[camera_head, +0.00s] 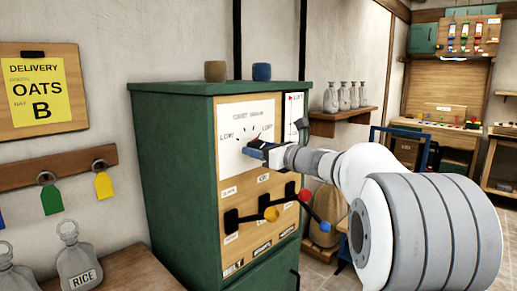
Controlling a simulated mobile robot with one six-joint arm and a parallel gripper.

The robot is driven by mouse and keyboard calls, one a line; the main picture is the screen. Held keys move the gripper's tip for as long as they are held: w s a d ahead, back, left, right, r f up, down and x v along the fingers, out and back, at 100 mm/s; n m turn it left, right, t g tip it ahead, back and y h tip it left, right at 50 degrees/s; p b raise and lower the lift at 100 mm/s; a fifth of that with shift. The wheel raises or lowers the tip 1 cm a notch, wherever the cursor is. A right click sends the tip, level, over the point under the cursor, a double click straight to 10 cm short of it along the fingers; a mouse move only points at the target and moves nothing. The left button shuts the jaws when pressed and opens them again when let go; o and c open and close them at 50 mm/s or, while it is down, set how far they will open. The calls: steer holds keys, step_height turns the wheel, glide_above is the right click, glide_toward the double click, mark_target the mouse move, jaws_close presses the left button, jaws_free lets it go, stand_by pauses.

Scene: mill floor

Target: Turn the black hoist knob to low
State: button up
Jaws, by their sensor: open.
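A green cabinet (180,170) stands in the middle, with a white dial plate (232,116) on its front. The plate has a printed scale with a LOW label at its left end, and a small red mark shows just above my gripper. My gripper (256,149) is open at the lower part of this plate, reaching in from the right. It covers the dial's centre, so the black hoist knob is mostly hidden. I cannot tell the knob's setting, or whether the fingers are around it or touching it.
A narrow side panel (294,104) has a black part. A shelf (340,117) with grey bottles is behind; a workbench is far right.

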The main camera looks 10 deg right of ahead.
steer(key=shift+w+a, duration=0.3)
steer(key=shift+a, duration=0.1)
steer(key=shift+c, duration=0.2)
steer(key=c, duration=0.9)
